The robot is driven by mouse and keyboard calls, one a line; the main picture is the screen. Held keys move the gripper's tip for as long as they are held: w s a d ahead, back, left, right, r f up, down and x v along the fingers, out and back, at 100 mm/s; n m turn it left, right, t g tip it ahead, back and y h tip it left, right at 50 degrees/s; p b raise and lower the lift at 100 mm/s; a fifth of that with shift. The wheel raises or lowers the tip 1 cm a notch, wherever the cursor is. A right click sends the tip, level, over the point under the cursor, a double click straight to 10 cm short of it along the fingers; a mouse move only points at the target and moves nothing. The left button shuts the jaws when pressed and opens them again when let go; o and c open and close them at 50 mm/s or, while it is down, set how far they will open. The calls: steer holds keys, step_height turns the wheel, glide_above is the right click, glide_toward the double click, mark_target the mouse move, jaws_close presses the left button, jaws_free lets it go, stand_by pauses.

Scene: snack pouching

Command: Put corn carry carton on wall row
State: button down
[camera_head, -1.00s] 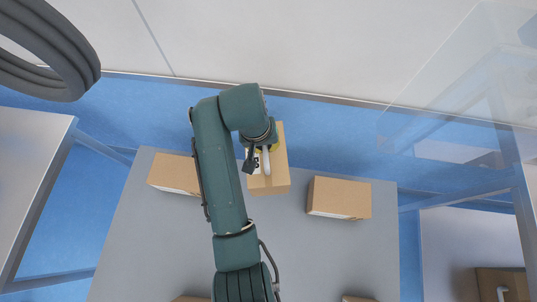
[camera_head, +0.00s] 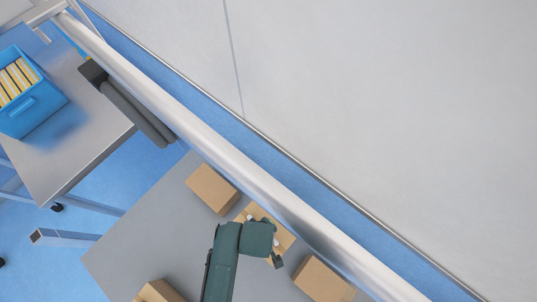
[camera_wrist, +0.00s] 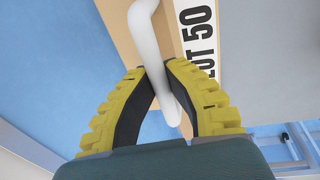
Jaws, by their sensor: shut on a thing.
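A tan carry carton (camera_head: 249,211) with a white handle is partly hidden under my gripper (camera_head: 275,246) in the head view. In the wrist view the carton (camera_wrist: 116,22) shows a white label with large black characters, partly cut off; no product name is readable. My gripper's yellow and black fingers (camera_wrist: 158,78) are closed on the white handle (camera_wrist: 146,32). The carton is between two other tan cartons, one at its upper left (camera_head: 213,188) and one at its lower right (camera_head: 322,279). I cannot tell whether it touches the table.
The grey table (camera_head: 165,235) holds another carton (camera_head: 158,292) on its near side. A pale rail (camera_head: 225,155) crosses the view between the cartons and the wall. A blue crate (camera_head: 35,118) with yellow items stands on a separate table at left.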

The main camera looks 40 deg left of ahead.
step_height(320, 180, down, 10)
steer(key=shift+s+r+b, duration=0.1)
steer(key=shift+s+b, duration=0.05)
steer(key=shift+b, duration=1.1)
steer(key=c, duration=1.6)
jaws_free()
steer(key=shift+f, duration=0.2)
steer(key=o, duration=0.4)
steer(key=shift+r, duration=0.1)
steer(key=r+p, duration=0.1)
steer(key=r, duration=0.3)
steer(key=s+r+p, duration=0.1)
steer(key=r, duration=0.3)
steer(key=d+r+p, duration=0.1)
steer(key=r, duration=0.3)
steer(key=shift+s, duration=0.4)
